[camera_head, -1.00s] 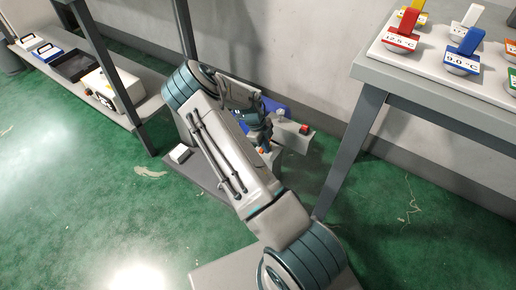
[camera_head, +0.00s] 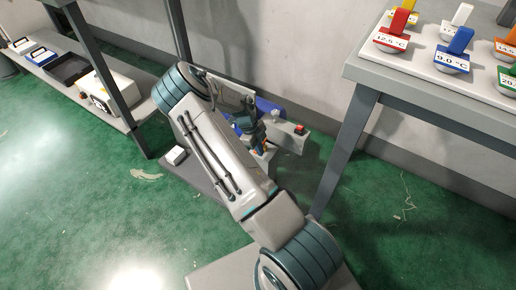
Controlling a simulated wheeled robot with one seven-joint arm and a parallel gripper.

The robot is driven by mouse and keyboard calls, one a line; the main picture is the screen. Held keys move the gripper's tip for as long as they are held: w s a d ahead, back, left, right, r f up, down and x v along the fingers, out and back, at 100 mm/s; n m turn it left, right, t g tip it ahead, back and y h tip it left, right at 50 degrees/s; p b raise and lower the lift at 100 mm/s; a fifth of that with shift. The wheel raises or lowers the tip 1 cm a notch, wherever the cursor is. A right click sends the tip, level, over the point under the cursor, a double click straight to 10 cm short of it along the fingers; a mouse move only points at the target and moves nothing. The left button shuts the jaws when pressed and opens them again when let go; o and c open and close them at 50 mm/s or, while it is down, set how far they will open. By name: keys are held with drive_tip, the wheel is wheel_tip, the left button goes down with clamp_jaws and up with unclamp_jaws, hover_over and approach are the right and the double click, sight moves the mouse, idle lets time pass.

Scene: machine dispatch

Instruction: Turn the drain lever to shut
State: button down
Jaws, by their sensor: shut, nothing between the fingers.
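A low grey-and-blue machine (camera_head: 291,139) stands on the floor by the wall, with a red knob or button (camera_head: 299,129) on its top right. My arm crosses the middle of the view and hides much of the machine. My gripper (camera_head: 262,151) points down at the machine's front, small and partly behind my arm. Its fingers look shut with nothing in them. A small orange spot shows at the fingertips. I cannot tell whether it is the drain lever or whether the fingers touch it. The lever's position cannot be made out.
A grey table (camera_head: 429,107) at right bears a white board with coloured, temperature-labelled handles (camera_head: 453,55). A low shelf (camera_head: 128,122) at left holds a white box (camera_head: 107,92) and dark trays. A small white block (camera_head: 175,155) lies left of my arm. The green floor at left is open.

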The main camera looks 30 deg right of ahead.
drive_tip(key=shift+s+a+r, duration=0.1)
drive_tip(key=shift+s+a, duration=0.1)
drive_tip(key=shift+a, duration=0.05)
drive_tip(key=s+a+r+n+t+y+p, duration=0.15)
drive_tip(key=a+r+n+p, duration=0.35)
drive_tip(key=r, duration=0.9)
drive_tip(key=s+a+r+n+y+p, duration=0.15)
drive_tip(key=r+n+p, duration=0.4)
drive_tip(key=r, duration=0.85)
drive_tip(key=s+a+r+n+t+p, duration=0.1)
drive_tip(key=s+a+r+n+p, duration=0.4)
drive_tip(key=r, duration=1)
drive_tip(key=s+a+r+n+t+p, duration=0.1)
drive_tip(key=s+a+r+n+p, duration=0.1)
drive_tip(key=s+r+n+p, duration=0.4)
drive_tip(key=s+a+r+n+t+p, duration=0.2)
drive_tip(key=s+r+n+p, duration=0.4)
drive_tip(key=r, duration=0.8)
drive_tip(key=shift+s+n+h, duration=0.4)
drive_tip(key=shift+s+n, duration=0.15)
drive_tip(key=shift+s, duration=0.15)
